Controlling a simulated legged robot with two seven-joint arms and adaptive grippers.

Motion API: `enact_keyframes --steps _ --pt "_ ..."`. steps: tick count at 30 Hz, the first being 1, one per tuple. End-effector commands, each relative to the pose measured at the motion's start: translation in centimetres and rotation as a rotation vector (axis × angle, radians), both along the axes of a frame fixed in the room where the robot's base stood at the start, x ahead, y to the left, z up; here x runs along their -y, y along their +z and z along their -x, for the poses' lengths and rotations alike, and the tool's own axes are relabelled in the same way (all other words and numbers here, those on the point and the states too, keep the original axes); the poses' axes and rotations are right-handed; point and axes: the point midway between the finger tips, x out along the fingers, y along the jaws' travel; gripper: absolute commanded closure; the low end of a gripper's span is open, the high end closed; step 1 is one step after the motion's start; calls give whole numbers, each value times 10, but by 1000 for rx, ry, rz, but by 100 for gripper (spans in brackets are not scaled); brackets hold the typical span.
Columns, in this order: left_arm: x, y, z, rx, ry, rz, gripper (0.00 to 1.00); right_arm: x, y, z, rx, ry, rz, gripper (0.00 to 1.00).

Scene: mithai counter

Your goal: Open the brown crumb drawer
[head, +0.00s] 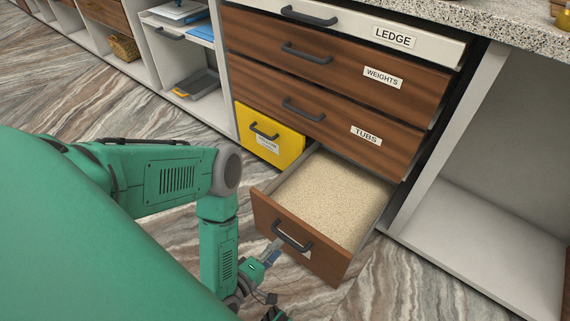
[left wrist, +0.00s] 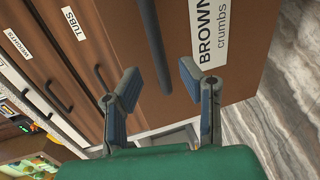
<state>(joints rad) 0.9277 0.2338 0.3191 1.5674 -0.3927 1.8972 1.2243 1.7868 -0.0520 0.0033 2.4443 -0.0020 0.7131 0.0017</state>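The brown crumb drawer (head: 299,243) is the lowest one and stands pulled out from the cabinet, full of pale crumbs (head: 333,199). Its dark bar handle (head: 293,237) is on the wood front. In the left wrist view the drawer front (left wrist: 248,65) carries a white label reading "BROWN crumbs" (left wrist: 212,35). My left gripper (head: 272,252) is at the handle. In the left wrist view its fingers (left wrist: 158,72) are spread apart, with the handle's end (left wrist: 154,45) between them and a gap on either side. My right gripper is not in view.
Above are the TUBS drawer (head: 310,122), the WEIGHTS drawer (head: 340,69) and the white LEDGE drawer (head: 350,30). A yellow drawer (head: 269,132) is left of the open one. An empty white compartment (head: 490,225) is to the right. Marbled floor in front is clear.

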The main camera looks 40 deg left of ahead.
Motion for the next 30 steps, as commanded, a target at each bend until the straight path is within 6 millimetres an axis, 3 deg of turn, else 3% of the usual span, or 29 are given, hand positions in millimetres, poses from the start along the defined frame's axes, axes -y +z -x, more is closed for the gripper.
enact_keyframes --steps 3,10,30 --pt "0 4 26 -4 -1 1 66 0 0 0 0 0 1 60" --pt "-2 10 55 -3 2 0 66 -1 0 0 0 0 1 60" --pt "-1 12 59 0 0 -1 66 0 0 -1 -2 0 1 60"
